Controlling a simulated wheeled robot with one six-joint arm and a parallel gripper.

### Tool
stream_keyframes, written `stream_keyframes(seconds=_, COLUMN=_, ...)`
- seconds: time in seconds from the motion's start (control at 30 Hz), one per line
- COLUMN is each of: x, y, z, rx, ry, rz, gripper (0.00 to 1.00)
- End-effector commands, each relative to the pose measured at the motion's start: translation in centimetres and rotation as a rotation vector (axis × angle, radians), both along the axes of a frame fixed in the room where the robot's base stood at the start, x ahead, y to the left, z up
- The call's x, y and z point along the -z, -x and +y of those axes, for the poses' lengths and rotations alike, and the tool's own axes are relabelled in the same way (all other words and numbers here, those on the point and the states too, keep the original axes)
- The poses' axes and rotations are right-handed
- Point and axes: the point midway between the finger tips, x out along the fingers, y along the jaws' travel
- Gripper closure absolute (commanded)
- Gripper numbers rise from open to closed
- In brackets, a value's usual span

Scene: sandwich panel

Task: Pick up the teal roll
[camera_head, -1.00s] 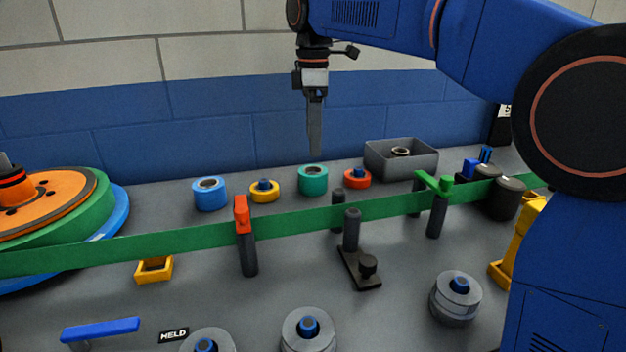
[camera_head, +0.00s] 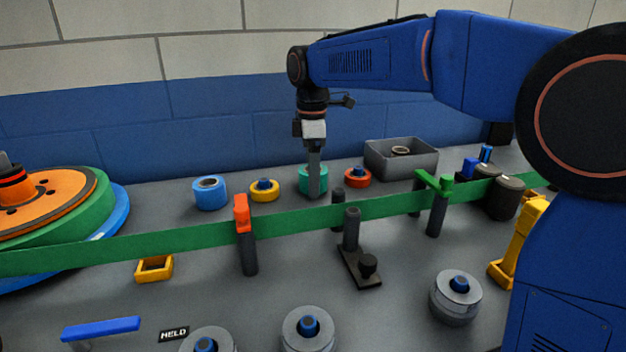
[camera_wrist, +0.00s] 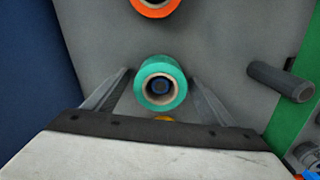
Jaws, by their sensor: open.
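The teal roll (camera_head: 305,181) stands on the grey panel behind the green belt, between a yellow ring and an orange-red ring. My gripper (camera_head: 314,193) is lowered over it, and its finger hides part of the roll's front in the head view. In the wrist view the teal roll (camera_wrist: 160,70) shows its open core, with a dark blue centre inside. My gripper's two fingers (camera_wrist: 158,85) are apart, one on each side of the roll. A gap shows between the roll and each finger, so they do not appear to touch it.
The orange-red roll (camera_head: 357,178) is close on the right, and the yellow roll with a blue post (camera_head: 264,190) on the left. A blue roll (camera_head: 210,193) is farther left. The green belt (camera_head: 300,219) runs in front. A grey bin (camera_head: 402,170) stands at the right.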

Motion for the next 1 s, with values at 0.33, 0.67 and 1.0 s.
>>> stream_keyframes(seconds=0.33, x=0.0, y=0.0, z=0.0, rx=0.0, ry=0.0, rz=0.0, gripper=0.54)
stream_keyframes(seconds=0.67, x=-0.1, y=0.0, z=0.0, rx=0.0, ry=0.0, rz=-0.001, gripper=0.7)
stream_keyframes(seconds=1.0, x=-4.4, y=-0.1, z=0.0, rx=0.0, ry=-0.002, rz=-0.004, gripper=0.7)
